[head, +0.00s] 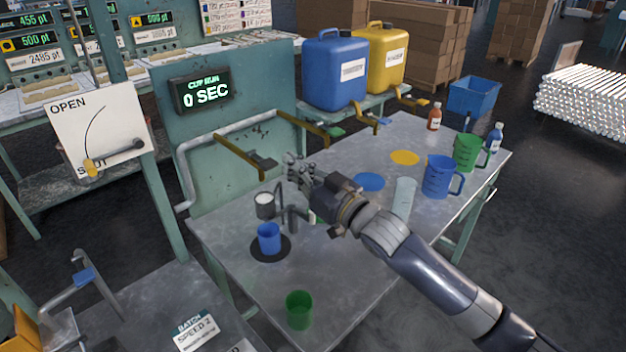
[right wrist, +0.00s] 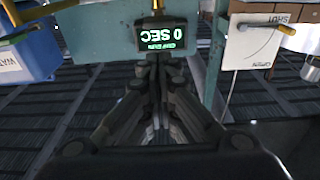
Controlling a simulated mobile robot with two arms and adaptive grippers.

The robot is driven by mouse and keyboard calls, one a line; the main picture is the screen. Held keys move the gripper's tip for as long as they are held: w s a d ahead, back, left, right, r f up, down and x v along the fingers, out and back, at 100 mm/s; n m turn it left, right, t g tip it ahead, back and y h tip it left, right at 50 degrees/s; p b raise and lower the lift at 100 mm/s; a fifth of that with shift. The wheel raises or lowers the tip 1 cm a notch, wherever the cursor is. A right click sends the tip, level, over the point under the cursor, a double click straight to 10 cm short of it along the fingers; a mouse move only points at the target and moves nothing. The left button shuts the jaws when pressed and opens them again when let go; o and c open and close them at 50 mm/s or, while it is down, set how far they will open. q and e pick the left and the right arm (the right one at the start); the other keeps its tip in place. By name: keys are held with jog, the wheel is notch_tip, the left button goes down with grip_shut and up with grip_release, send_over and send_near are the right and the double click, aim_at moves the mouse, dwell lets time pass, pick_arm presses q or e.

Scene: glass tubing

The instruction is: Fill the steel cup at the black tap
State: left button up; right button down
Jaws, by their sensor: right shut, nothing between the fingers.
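A small steel-grey cup (head: 265,205) stands upright on the metal table, behind a blue cup (head: 269,238) on a black disc (head: 284,252). My right gripper (head: 299,168) is shut and empty, beside that lever and apart from the cup. In the right wrist view, its closed fingers (right wrist: 157,75) point toward the panel. My left gripper is not in view.
A board marked OPEN and SHUT (head: 70,125) holds a lever (head: 125,149) at left. The timer (head: 204,93) reads 0 SEC. A green cup (head: 299,310), blue mug (head: 437,178) and green jug (head: 467,152) stand on the table. Blue (head: 335,72) and yellow (head: 386,60) canisters stand behind.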

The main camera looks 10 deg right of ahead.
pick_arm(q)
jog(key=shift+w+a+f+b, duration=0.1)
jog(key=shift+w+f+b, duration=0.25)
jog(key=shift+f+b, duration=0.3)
pick_arm(e)
jog(key=v, duration=0.5)
jog(key=shift+s, duration=0.1)
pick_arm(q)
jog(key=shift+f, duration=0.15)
pick_arm(e)
jog(key=shift+f, duration=0.1)
